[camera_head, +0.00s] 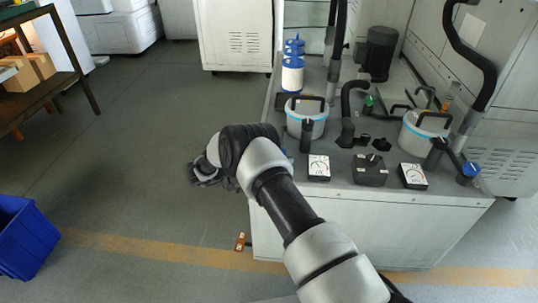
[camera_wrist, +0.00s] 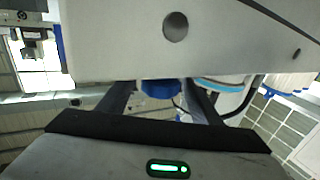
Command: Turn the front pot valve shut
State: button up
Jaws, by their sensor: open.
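That pot has a blue band and a dark handle.
The grey bench top (camera_head: 340,180) carries two dial gauges (camera_head: 319,167) (camera_head: 413,176), a dark box (camera_head: 371,170), hoses and a blue-white bottle (camera_head: 292,70). A blue bin (camera_head: 22,237) stands at lower left. The floor left of my arm is open.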

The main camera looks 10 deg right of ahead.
jog(key=s+a, duration=0.3)
jog(key=a, duration=1.4)
jog(key=shift+s, duration=0.15)
